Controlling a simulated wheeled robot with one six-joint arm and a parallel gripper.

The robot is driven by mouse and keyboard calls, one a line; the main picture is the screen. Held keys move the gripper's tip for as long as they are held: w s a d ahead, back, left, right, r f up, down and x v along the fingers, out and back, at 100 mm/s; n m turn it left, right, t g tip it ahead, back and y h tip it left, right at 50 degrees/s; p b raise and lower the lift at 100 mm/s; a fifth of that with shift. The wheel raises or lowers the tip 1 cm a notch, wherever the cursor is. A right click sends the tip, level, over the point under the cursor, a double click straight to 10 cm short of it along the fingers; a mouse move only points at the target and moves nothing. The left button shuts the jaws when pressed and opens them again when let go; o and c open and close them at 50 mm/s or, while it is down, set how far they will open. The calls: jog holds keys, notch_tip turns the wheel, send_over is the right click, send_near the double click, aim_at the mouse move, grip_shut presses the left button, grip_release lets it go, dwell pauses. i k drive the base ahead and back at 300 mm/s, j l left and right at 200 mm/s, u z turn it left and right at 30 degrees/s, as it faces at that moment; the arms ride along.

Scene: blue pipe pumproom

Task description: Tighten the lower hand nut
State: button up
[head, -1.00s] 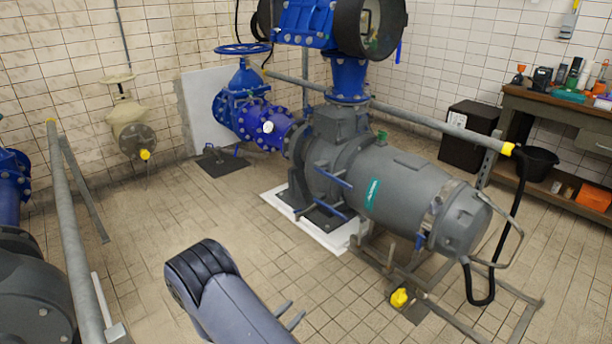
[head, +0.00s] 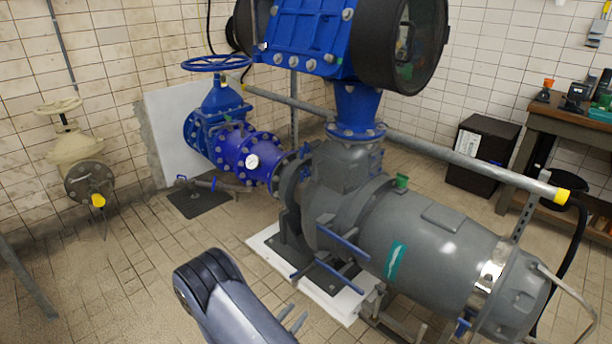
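Two blue hand nuts with bar handles show on the near side of the grey pump (head: 400,235). The upper hand nut (head: 343,244) slants down to the right. The lower hand nut (head: 344,277) sits just beneath it, close above the white-edged plinth. How far it is screwed in cannot be told. My gripper (head: 298,311) shows at the bottom as two thin grey fingers beside my dark arm. The fingers stand apart with nothing seen between them. It is below and left of the lower hand nut, apart from it.
The pump stands on a white plinth (head: 262,243) with a metal frame at right. A grey rail (head: 440,152) runs behind it to a yellow end. A blue valve (head: 222,110) and a beige valve (head: 78,155) are at left. Tiled floor (head: 130,270) at left is clear.

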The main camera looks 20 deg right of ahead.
aim_at(307, 173)
jog(key=i+z, duration=0.3)
jog(key=i, duration=1.95)
